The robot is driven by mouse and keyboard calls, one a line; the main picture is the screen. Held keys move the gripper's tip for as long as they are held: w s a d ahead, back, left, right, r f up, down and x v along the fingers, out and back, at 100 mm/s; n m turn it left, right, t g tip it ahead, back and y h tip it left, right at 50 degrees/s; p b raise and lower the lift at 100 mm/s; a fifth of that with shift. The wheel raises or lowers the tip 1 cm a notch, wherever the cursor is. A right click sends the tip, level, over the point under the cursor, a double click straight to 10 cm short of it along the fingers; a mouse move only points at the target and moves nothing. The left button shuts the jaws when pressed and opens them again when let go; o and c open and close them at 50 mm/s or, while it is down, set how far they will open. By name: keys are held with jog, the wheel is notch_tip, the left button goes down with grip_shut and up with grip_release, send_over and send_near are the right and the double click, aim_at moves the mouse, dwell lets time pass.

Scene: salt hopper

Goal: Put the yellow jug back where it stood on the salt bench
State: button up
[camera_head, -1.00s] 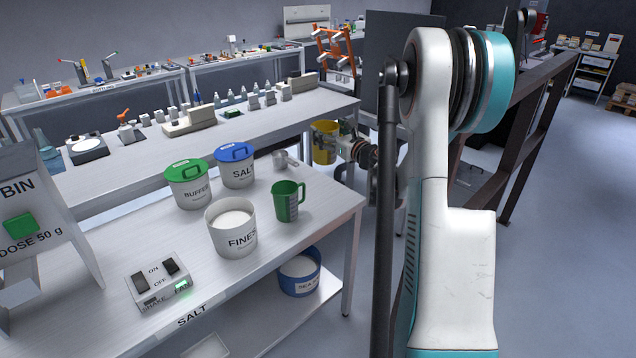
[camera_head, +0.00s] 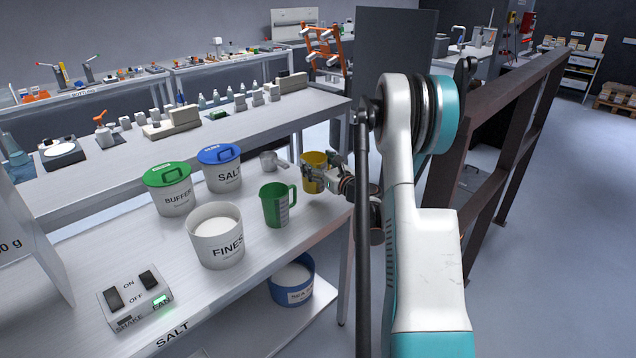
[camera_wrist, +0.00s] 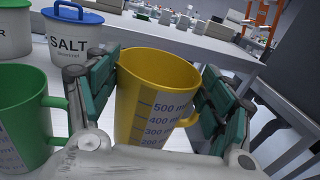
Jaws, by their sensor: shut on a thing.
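The yellow jug (camera_head: 313,170) is at the right end of the salt bench (camera_head: 250,262) in the head view, behind and to the right of the green jug. My gripper (camera_head: 318,182) is shut on it. In the wrist view the yellow jug (camera_wrist: 153,95) stands between my two finger pads, its scale marks facing the camera and its rim slightly tilted in the picture. Its base is hidden by my gripper, so I cannot tell whether it touches the bench.
A green jug (camera_head: 276,206) stands close to the left of my gripper. A small metal cup (camera_head: 269,161), the SALT tub (camera_head: 222,172), BUFFER tub (camera_head: 170,192) and FINES tub (camera_head: 216,240) stand further left. A brown rail (camera_head: 500,150) runs on the right.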

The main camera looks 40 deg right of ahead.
jog(key=shift+f+b, duration=0.85)
jog(key=shift+f, duration=1.65)
jog(key=shift+f, duration=0.1)
jog(key=o, duration=1.3)
